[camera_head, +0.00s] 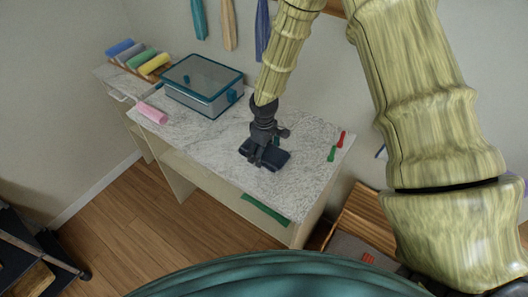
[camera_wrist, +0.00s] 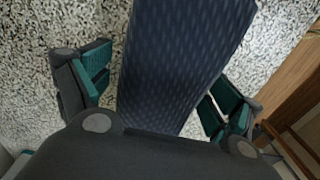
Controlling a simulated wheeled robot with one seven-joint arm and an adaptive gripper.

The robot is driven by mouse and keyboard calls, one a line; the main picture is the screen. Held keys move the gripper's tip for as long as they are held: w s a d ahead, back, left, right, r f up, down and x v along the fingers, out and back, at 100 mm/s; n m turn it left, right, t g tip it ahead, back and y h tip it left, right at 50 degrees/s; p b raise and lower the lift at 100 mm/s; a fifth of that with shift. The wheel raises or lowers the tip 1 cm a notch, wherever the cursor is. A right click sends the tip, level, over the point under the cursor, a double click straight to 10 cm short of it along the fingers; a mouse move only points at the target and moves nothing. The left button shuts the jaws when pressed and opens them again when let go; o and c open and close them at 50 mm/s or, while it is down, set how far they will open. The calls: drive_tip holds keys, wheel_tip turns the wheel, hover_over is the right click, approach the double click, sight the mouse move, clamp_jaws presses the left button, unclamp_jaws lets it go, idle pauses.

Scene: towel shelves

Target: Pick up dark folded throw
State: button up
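The dark navy folded throw (camera_head: 276,158) lies on the speckled white top of the shelf unit, in the middle of the head view. In the wrist view the throw (camera_wrist: 178,65) runs lengthwise between the two fingers, with a fine pattern on its surface. My gripper (camera_head: 256,162) is right over the throw and hides part of it. In the wrist view my gripper (camera_wrist: 158,95) is open, one green-padded finger on each side of the throw. A gap shows at the left finger; the right finger is close to the throw's edge, and I cannot tell if it touches.
A pink roll (camera_head: 152,113) and a rack of coloured rolls (camera_head: 140,60) lie farther left. Red and green small items (camera_head: 337,146) are at the right. Towels (camera_head: 229,25) hang on the wall.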

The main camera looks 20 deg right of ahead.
drive_tip(key=shift+f, duration=0.1)
drive_tip(key=c, duration=0.5)
drive_tip(key=shift+w, duration=0.1)
